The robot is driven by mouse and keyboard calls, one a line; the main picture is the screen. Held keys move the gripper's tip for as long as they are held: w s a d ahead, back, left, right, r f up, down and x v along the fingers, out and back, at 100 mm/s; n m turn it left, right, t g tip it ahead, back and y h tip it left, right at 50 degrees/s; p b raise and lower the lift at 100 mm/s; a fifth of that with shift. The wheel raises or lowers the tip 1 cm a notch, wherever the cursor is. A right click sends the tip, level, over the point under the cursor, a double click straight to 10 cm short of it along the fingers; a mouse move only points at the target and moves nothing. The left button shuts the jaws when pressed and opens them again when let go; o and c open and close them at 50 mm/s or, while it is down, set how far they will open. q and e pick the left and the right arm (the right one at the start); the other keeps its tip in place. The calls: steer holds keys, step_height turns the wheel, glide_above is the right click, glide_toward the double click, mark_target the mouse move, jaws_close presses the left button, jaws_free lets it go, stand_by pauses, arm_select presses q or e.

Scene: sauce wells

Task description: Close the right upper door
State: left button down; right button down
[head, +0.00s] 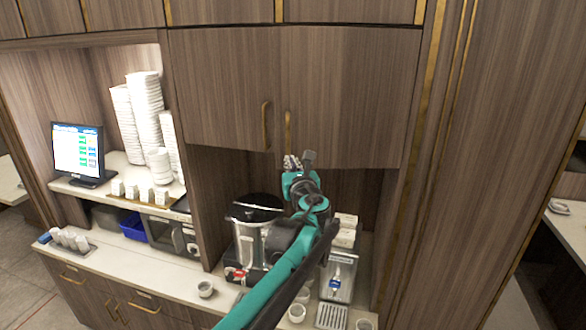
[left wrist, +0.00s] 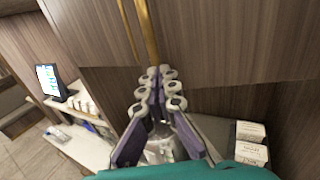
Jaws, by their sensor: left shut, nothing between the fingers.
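The right upper door (head: 350,90) is a wood-grain panel with a vertical brass handle (head: 288,130) near its left edge. Its lower edge hangs a little lower than the left door's, so it looks slightly ajar; how far is hard to tell. My left gripper (head: 299,162) is at the door's lower left corner, just below the handle. In the left wrist view its fingers (left wrist: 159,78) are together and empty, just under the brass handle (left wrist: 149,30). Whether they touch the door I cannot tell. My right gripper is not in view.
The left upper door (head: 222,85) looks shut, with its own handle (head: 265,125). Below stand a steel pot (head: 247,235), a dispenser (head: 338,275) and small cups (head: 205,289) on the counter. Stacked white bowls (head: 146,110) and a monitor (head: 78,150) are at left.

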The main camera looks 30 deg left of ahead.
arm_select(q)
steer(key=w+a+m+t+h+b, duration=0.1)
steer(key=w+a+m+h, duration=0.1)
steer(key=w+a, duration=0.4)
steer(key=shift+w+t+h, duration=0.3)
steer(key=shift+w+t, duration=0.1)
steer(key=shift+w, duration=0.8)
steer(key=shift+d, duration=0.1)
